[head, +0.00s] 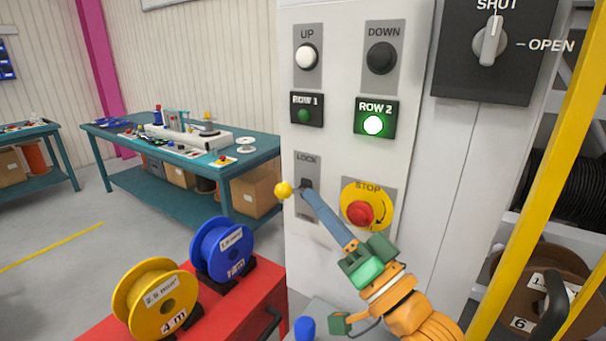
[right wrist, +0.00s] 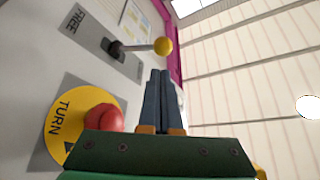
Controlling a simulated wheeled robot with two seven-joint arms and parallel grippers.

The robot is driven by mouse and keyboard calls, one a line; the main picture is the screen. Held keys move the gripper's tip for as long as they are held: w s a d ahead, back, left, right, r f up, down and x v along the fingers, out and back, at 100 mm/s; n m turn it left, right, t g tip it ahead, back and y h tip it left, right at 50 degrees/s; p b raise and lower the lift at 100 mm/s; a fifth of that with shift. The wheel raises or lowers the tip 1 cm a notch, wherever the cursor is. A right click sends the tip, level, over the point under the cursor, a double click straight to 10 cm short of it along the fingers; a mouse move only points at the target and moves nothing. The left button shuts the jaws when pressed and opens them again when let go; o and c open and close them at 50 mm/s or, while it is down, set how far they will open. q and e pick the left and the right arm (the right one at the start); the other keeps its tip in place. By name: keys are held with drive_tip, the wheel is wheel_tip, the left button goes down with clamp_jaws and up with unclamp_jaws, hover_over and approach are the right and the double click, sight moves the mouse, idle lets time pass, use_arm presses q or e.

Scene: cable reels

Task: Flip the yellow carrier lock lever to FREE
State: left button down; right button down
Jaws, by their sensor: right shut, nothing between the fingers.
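In the right wrist view the yellow knob (right wrist: 163,46) is beyond my fingertips and the word FREE shows at the plate's other end. Which end the lever leans to is hard to tell. My right gripper (head: 306,192) is shut and empty, its tips close to the lever; contact is unclear. My left gripper is not in view.
A red STOP button (head: 360,214) on a yellow disc sits right of the lever, close beside my right gripper. Above are UP and DOWN buttons, a lit green ROW 2 lamp (head: 373,125) and a SHUT/OPEN switch (head: 489,42). Yellow (head: 155,299) and blue reels stand lower left.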

sight(294, 191)
drive_tip(key=p+x, duration=0.1)
drive_tip(key=x, duration=0.3)
drive_tip(key=shift+a, duration=0.1)
